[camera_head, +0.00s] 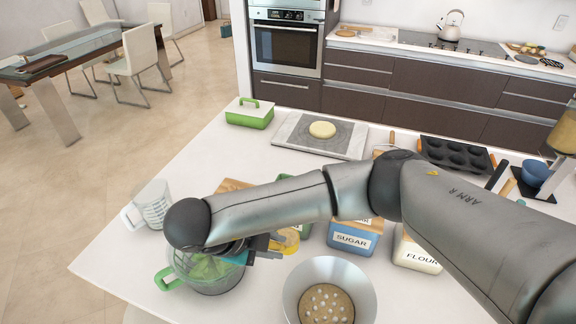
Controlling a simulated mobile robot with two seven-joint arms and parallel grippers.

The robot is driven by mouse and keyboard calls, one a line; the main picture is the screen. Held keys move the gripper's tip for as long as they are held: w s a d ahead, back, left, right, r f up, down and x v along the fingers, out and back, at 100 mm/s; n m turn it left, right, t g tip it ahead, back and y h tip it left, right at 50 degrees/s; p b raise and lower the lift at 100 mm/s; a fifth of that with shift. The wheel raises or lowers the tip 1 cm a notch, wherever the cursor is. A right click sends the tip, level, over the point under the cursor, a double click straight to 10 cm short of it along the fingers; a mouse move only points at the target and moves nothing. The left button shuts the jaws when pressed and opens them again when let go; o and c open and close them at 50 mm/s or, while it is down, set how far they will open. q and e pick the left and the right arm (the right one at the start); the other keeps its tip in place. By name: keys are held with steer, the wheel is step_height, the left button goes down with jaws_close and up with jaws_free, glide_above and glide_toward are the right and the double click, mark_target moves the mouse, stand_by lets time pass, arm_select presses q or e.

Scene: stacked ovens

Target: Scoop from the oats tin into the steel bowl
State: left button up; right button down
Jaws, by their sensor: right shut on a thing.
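The steel bowl (368,293) stands at the front middle of the counter. In it lies a tan layer with several pale lumps. My right gripper (268,246) is left of the bowl and above a clear bowl or jug with a green handle (168,279). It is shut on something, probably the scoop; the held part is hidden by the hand. A yellow rounded thing (289,240) shows by the fingertips; I cannot tell if it is the scoop. A green tin (306,222) is mostly hidden behind my right arm, and no oats label is readable. My left gripper is out of view.
The blue sugar tin (352,240) and cream flour tin (415,255) stand right of the gripper. A measuring jug (152,205) is at the left. Behind are a board with dough (322,130), a green dish (249,116) and a muffin tray (455,155).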

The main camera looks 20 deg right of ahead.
steer(key=s+d+r+m+g+p, duration=0.1)
steer(key=s+r+m+g+p, duration=0.45)
steer(key=s+m, duration=0.3)
step_height(320, 180, down, 6)
steer(key=b, duration=0.6)
steer(key=w+d+f+n+g+y+b, duration=0.1)
steer(key=d+f+n+g+y+b, duration=0.1)
steer(key=d+y+b, duration=1.4)
steer(key=shift+d+f+n+g+y+b, duration=0.25)
steer(key=shift+n+g+y+b, duration=0.2)
steer(key=shift+y+b, duration=3.05)
